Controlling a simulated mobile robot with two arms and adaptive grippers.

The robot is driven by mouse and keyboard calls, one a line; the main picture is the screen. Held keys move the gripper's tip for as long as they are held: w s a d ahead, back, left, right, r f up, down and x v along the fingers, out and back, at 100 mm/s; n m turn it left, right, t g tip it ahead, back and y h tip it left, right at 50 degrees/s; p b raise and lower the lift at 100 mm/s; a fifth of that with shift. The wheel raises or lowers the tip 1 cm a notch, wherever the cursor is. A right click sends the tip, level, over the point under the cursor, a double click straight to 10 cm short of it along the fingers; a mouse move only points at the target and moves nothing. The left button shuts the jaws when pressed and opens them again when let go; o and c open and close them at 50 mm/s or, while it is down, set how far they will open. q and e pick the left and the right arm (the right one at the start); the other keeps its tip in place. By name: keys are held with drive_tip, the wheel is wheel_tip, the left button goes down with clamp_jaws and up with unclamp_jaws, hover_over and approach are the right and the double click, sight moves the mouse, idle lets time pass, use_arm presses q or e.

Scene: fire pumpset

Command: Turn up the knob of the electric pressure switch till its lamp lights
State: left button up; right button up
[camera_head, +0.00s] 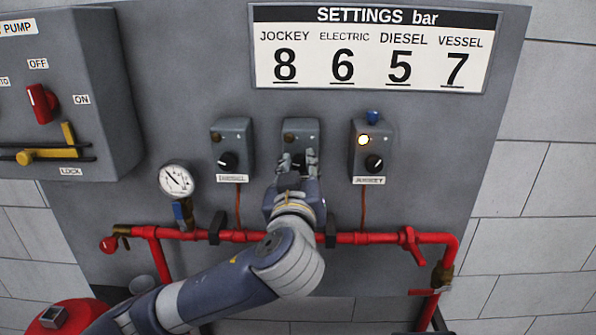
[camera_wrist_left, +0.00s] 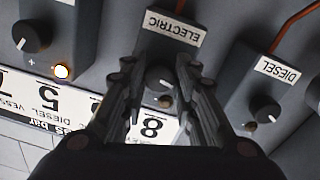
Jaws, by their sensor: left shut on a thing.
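The electric pressure switch (camera_head: 302,126) is the middle of three grey boxes on the panel. Its ELECTRIC label (camera_wrist_left: 173,27) shows upside down in the left wrist view. Its black knob (camera_wrist_left: 160,78) sits between the fingers of my left gripper (camera_head: 298,160), which is shut on it. In the head view the fingers cover most of this knob and the label. The switch's lamp (camera_head: 289,137) looks dark; it also shows unlit beside the knob in the left wrist view (camera_wrist_left: 165,100). My right gripper is not in view.
The jockey switch (camera_head: 372,150) on the right has a lit lamp (camera_head: 362,140). The diesel switch (camera_head: 232,145) on the left is unlit. A settings sign (camera_head: 372,48) hangs above.

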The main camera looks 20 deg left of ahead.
use_arm(q)
drive_tip(key=shift+m+b, duration=0.5)
drive_tip(key=shift+b, duration=0.15)
drive_tip(key=shift+d+r+m+p, duration=0.1)
drive_tip(key=shift+r+m+p, duration=0.05)
drive_tip(key=shift+m+p, duration=0.4)
drive_tip(key=shift+m, duration=0.45)
drive_tip(key=shift+f, duration=0.2)
drive_tip(key=o, duration=1.1)
drive_tip(key=shift+v, duration=3.75)
